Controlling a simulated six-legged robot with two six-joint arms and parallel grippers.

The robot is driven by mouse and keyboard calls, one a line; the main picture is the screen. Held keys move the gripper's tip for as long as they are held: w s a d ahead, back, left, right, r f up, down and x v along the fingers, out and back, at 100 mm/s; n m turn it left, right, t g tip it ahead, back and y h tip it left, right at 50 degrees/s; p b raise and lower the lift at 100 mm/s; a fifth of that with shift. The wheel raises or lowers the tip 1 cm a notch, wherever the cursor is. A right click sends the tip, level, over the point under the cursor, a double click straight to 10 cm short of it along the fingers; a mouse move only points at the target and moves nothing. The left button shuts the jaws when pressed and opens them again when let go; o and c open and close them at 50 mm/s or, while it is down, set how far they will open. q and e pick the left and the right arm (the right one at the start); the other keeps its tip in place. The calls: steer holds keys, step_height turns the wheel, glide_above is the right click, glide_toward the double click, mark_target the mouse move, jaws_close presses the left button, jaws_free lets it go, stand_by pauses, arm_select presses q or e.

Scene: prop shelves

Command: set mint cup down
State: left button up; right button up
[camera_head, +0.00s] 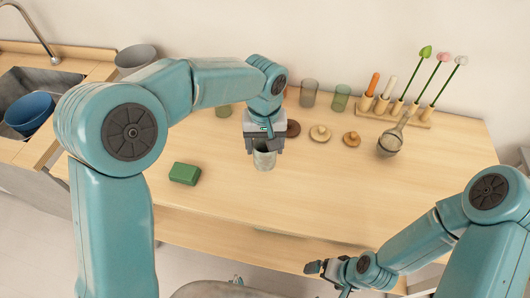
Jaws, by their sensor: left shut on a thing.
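The mint cup (264,160), small and pale grey-green, is upright at the middle of the wooden table (330,190). My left gripper (263,146) comes down over it from above and is shut on it. The gripper hides part of the cup's upper side. I cannot tell whether the cup's base touches the table. My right gripper (329,272) is low at the bottom of the view, in front of the table's front edge, away from the cup. Its fingers are too small to tell open from shut.
A green block (185,173) lies left of the cup. Round wooden lids (320,133), glass cups (341,97), a strainer (391,142) and a wooden rack (395,109) stand behind and right. A sink with a blue bowl (29,112) is left. The table's front right is clear.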

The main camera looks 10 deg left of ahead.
arm_select(q)
steer(key=shift+w+f, duration=0.1)
steer(key=shift+f, duration=2.15)
steer(key=shift+f, duration=0.15)
steer(key=o, duration=1.2)
steer(key=shift+c, duration=0.2)
step_height(320, 180, up, 12)
steer(key=shift+r, duration=0.2)
